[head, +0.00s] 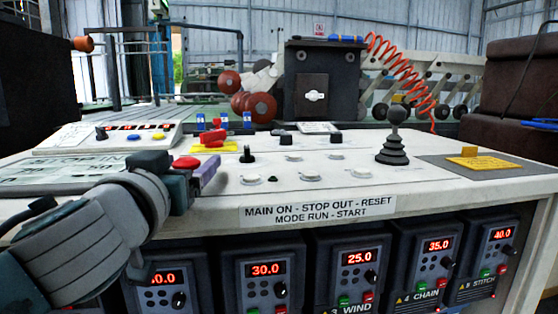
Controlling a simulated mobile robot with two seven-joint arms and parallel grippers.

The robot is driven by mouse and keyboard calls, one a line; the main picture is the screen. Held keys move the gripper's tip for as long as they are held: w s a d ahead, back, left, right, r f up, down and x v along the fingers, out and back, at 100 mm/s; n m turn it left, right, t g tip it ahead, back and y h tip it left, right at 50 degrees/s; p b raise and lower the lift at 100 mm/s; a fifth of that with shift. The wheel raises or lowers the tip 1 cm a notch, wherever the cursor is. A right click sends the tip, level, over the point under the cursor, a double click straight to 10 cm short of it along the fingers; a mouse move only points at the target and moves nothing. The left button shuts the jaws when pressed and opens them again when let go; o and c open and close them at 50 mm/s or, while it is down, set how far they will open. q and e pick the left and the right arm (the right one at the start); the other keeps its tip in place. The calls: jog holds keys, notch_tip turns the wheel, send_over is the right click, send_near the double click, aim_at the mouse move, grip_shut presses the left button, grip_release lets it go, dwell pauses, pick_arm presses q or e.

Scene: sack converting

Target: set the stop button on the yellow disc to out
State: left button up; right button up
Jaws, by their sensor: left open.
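My left gripper (186,176) is open, right in front of the button; one finger is purple. I cannot tell whether it touches the button. My right gripper is not in view.
A black knob (247,154), a ribbed joystick (393,146) and several white buttons are to the right. A label strip (319,210) runs along the console's front edge above several digital controllers.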

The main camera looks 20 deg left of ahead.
pick_arm(q)
grip_shut()
dwell(0.6)
